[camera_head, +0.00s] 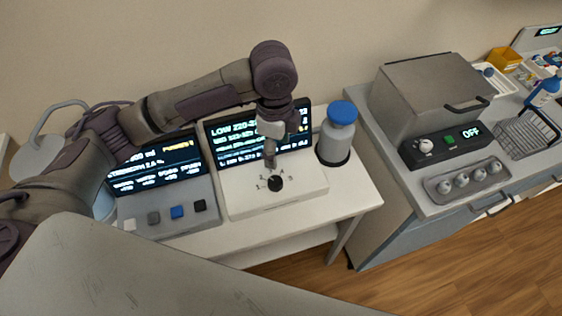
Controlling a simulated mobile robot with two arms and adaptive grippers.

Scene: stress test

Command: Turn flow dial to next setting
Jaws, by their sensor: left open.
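The flow dial (275,183) is a small black knob on the sloped front of a white device, with small number marks around it. The device's dark screen (228,150) stands behind it and shows text starting "LOW 220"; my arm covers part of it. My left gripper (270,164) points down just above and behind the dial. It is open; whether its fingertips touch the dial I cannot tell. My right gripper is not in view.
A second device with a lit screen (155,165) and several square buttons stands at left. A blue-capped bottle (337,135) stands close right of the dial device. Further right, a grey box (425,90) with an "OFF" panel sits on a counter. Wooden floor lies in front.

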